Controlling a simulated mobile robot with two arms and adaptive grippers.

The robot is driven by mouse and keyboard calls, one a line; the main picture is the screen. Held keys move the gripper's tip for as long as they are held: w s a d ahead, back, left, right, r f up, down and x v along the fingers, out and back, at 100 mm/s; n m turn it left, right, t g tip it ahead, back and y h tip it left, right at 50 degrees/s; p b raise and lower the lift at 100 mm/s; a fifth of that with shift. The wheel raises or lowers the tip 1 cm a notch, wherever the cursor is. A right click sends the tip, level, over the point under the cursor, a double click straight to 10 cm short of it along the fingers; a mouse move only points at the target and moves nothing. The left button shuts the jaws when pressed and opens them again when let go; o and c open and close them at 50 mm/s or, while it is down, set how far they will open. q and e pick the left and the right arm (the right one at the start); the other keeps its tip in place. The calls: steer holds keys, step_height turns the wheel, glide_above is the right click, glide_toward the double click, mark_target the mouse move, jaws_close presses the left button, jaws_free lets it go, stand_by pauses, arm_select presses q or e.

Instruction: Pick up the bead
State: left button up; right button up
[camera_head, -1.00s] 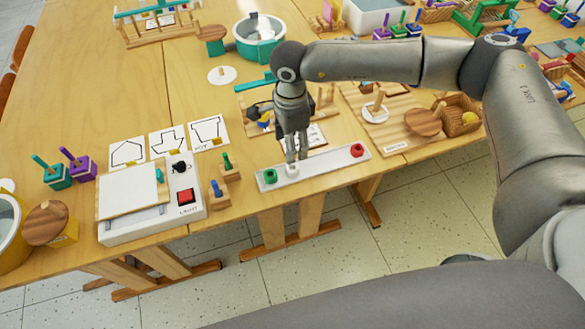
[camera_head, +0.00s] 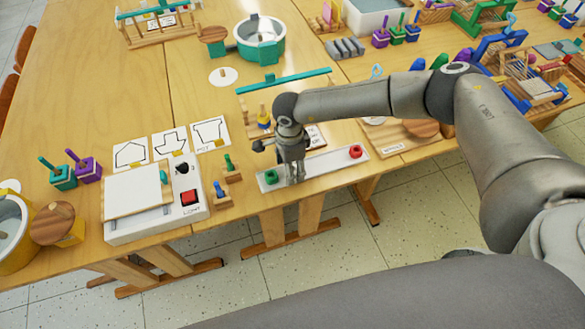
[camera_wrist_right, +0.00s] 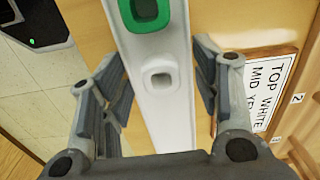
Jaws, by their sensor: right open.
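A narrow white tray (camera_head: 325,163) lies along the front edge of the table. A green bead (camera_head: 270,176) sits at its left end and a red bead (camera_head: 355,151) near its right end. The wrist view shows a white bead (camera_wrist_right: 160,78) with a dark hole, and the green bead (camera_wrist_right: 146,12) beyond it. My right gripper (camera_head: 297,180) is low over the tray, just right of the green bead. In the wrist view my right gripper (camera_wrist_right: 158,86) is open, its fingers on either side of the white bead and apart from it. In the head view the gripper hides the white bead.
A light box (camera_head: 155,205) with a red button and small wooden peg stands (camera_head: 228,175) are left of the tray. A printed card (camera_wrist_right: 268,85) lies behind the tray. A wooden board (camera_head: 400,135) is to the right. The floor lies past the front edge.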

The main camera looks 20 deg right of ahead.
steer(key=c, duration=0.8)
steer(key=shift+r, duration=0.1)
steer(key=shift+r, duration=0.5)
steer(key=s+d+r+b, duration=0.4)
steer(key=s+r, duration=0.8)
steer(key=s, duration=0.1)
steer(key=shift+s, duration=0.25)
